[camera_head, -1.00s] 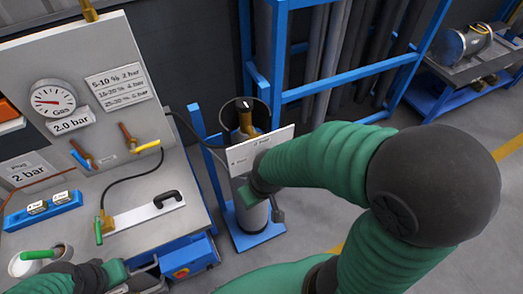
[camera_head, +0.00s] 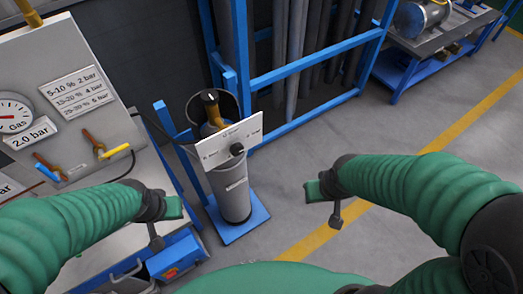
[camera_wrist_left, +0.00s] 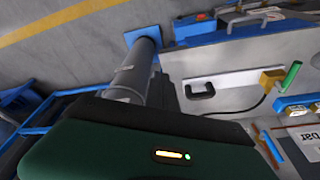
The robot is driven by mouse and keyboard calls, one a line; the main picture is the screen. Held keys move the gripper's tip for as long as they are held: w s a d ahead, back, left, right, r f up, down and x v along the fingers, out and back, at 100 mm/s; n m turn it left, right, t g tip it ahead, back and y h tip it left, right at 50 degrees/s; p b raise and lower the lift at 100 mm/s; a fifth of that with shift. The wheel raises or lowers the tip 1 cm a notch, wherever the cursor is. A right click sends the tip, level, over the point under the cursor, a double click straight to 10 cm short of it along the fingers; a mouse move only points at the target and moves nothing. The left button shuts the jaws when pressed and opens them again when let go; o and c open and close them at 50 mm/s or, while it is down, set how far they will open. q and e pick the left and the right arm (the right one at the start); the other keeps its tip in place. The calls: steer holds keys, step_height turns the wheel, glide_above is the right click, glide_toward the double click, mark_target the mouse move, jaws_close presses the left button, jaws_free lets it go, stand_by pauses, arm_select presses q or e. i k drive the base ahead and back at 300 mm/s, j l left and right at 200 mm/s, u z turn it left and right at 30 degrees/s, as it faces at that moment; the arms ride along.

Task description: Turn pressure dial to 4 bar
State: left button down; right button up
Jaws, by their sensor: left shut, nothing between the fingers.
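The pressure dial is a black round knob (camera_head: 237,149) on a white plate (camera_head: 215,152), fixed in front of a grey cylinder (camera_head: 233,200). Text on the plate is too small to read. The round gauge (camera_head: 14,113) at the left edge is cut off, with a "2.0 bar" label (camera_head: 30,133) below it. My left gripper (camera_head: 165,218) is shut and empty, left of and below the plate, apart from it. My right gripper (camera_head: 324,200) hangs over open floor to the right of the dial, touching nothing; its jaw opening is unclear.
A panel carries a sign (camera_head: 77,90) listing 2, 4 and 6 bar, plus two small valves with blue and yellow handles. A blue rack (camera_head: 310,62) with grey pipes stands behind the cylinder.

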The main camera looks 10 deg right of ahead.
mark_target(236, 149)
steer(key=k+l+z, duration=0.2)
steer(key=l, duration=1.3)
steer(key=i, duration=0.1)
